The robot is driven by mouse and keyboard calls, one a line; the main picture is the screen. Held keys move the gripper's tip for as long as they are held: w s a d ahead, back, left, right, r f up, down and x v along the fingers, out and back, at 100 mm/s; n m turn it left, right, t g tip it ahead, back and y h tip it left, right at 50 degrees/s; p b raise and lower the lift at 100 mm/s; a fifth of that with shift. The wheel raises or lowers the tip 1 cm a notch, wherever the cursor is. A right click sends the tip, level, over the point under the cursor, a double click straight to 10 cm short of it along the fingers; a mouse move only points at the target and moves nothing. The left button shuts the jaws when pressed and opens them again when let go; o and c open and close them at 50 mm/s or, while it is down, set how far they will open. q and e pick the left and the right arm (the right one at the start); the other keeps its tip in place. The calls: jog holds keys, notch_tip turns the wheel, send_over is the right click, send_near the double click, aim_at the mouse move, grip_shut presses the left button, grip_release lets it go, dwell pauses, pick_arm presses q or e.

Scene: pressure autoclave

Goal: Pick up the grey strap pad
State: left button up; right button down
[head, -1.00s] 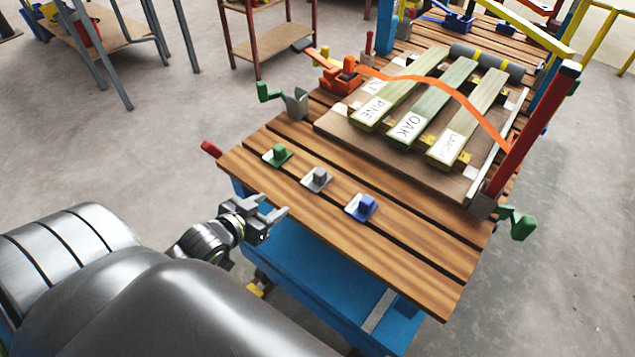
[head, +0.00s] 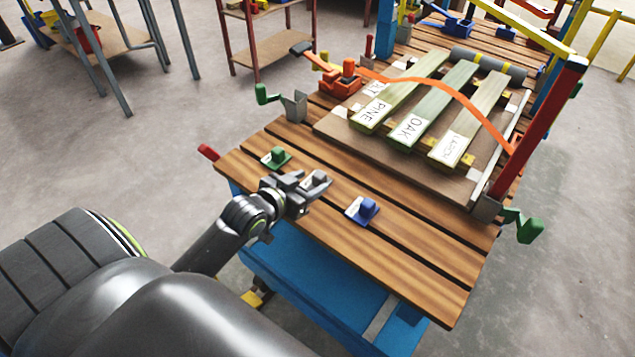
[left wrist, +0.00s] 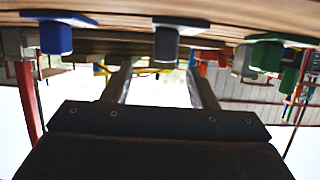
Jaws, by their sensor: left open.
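The grey strap pad (head: 317,179) sits on the front slats of the wooden bench, between a green pad (head: 276,157) and a blue pad (head: 363,209). My left gripper (head: 305,189) is open right at the grey pad and partly hides it in the head view. In the left wrist view, which shows the bench upside down, the grey pad (left wrist: 166,43) lies ahead, in line with the gap between the two open fingers (left wrist: 160,85). I cannot tell whether the fingers touch it. My right gripper is not in view.
The green pad (left wrist: 267,54) and blue pad (left wrist: 56,38) flank the grey one closely. Behind them, a board (head: 340,130) carries labelled wood pieces under an orange strap (head: 440,86). A red post (head: 540,130) rises at the right. The bench's front right slats are clear.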

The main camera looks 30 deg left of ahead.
aim_at(315, 179)
pick_arm(q)
jog(key=shift+a+f+b+x, duration=0.1)
jog(key=shift+f+b+x, duration=0.05)
jog(key=shift+x, duration=0.85)
jog(key=shift+a+f+b+x, duration=0.1)
jog(key=shift+f+b+x, duration=0.05)
jog(key=shift+x, duration=0.85)
jog(key=shift+a+f+b+x, duration=0.1)
jog(key=shift+f+b+x, duration=0.05)
jog(key=shift+x, duration=0.85)
jog(key=shift+s, duration=0.1)
jog(key=c, duration=1.1)
